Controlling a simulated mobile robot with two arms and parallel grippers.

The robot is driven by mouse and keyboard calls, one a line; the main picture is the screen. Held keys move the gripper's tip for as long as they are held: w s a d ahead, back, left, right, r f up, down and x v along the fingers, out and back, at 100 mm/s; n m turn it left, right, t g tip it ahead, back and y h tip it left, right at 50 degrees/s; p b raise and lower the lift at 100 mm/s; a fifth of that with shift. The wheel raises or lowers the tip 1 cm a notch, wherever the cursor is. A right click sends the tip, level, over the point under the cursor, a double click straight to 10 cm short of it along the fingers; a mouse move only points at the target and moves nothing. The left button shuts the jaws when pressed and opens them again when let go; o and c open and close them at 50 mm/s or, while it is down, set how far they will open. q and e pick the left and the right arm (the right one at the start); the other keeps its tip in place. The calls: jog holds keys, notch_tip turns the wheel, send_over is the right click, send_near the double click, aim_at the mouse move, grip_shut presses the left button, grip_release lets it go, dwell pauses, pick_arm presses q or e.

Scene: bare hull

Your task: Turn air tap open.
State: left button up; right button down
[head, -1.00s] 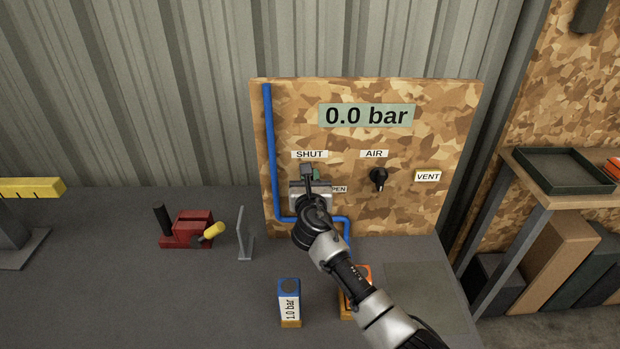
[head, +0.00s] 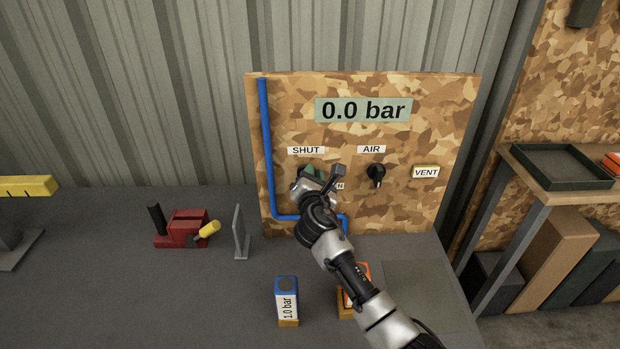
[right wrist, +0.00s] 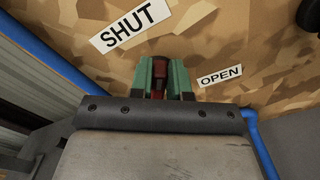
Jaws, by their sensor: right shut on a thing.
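The upright panel (head: 440,120) carries a SHUT label (head: 306,150), an OPEN label (right wrist: 220,76) and a display (head: 363,110) reading 0.0 bar. My right gripper (head: 312,172) is at the panel just below the SHUT label. In the right wrist view its green fingertips (right wrist: 160,80) are shut on a dark red tap handle (right wrist: 159,77), with SHUT up and left of it and OPEN to the right. In the head view my gripper hides the handle and most of the OPEN label. My left gripper is not in view.
A black knob (head: 376,175) under an AIR label (head: 371,149) and a VENT label (head: 426,172) are to the right. A blue pipe (head: 268,150) runs down the panel's left side. A 1.0 bar block (head: 287,303) and a red device (head: 185,230) stand on the bench.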

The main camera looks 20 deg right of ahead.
jog(key=m+b, duration=0.1)
jog(key=m, duration=0.2)
jog(key=f+m+b, duration=0.1)
jog(key=m+b, duration=0.1)
jog(key=m, duration=0.2)
jog(key=d+f+m+b, duration=0.1)
jog(key=m+b, duration=0.1)
jog(key=m, duration=0.2)
jog(key=shift+s, duration=0.15)
dwell(0.3)
jog(key=c, duration=1.1)
grip_release()
jog(key=b+v, duration=0.1)
jog(key=v, duration=0.9)
jog(key=shift+s+a, duration=0.1)
jog(key=shift+s, duration=0.3)
jog(key=shift+f, duration=0.1)
